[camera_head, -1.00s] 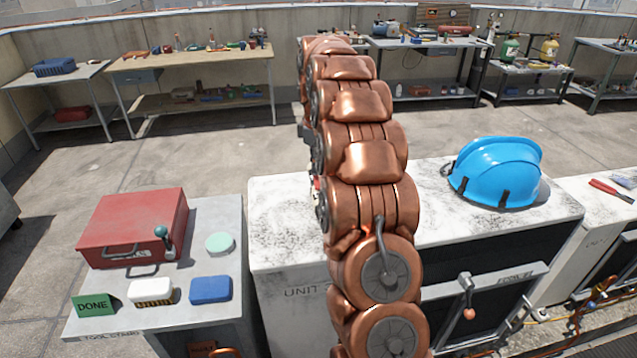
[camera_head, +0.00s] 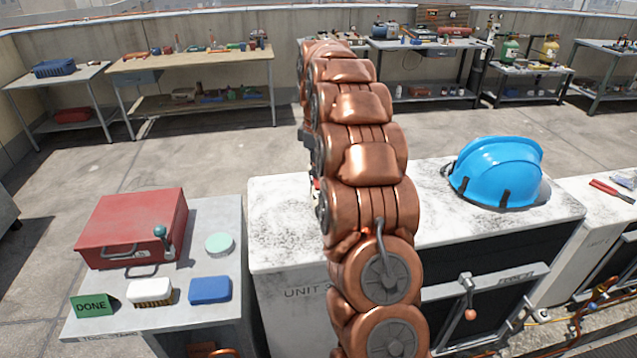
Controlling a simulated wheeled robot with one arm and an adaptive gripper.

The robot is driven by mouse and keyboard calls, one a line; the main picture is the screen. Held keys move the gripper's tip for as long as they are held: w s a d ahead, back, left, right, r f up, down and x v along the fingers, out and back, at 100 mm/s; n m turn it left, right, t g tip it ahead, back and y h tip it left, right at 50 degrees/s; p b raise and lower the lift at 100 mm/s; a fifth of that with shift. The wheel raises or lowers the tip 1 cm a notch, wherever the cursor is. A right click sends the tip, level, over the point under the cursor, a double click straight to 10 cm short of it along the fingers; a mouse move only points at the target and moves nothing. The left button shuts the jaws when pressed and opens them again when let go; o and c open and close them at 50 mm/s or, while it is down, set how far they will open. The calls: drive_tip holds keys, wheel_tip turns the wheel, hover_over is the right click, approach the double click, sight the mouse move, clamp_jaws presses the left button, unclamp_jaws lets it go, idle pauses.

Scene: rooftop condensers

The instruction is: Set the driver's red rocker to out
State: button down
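I cannot make out the driver or its red rocker in this view. My copper-coloured arm rises through the middle of the picture and hides what is directly behind it. My gripper is not visible, so I cannot see whether it holds anything. A small dark part and a bit of red and white show at the arm's left edge, too small to identify.
A white condenser unit (camera_head: 283,215) stands behind my arm, with a blue hard hat (camera_head: 497,172) on top. At left, a grey cart top (camera_head: 206,262) holds a red toolbox (camera_head: 128,221), green DONE sign (camera_head: 93,304), brush (camera_head: 151,293), blue block (camera_head: 210,290) and mint disc (camera_head: 219,244). Benches line the back wall.

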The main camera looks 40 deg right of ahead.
drive_tip(key=shift+f, duration=0.25)
drive_tip(key=shift+r, duration=0.2)
drive_tip(key=shift+r+p, duration=0.9)
drive_tip(key=shift+r, duration=2.45)
drive_tip(key=shift+a, duration=0.1)
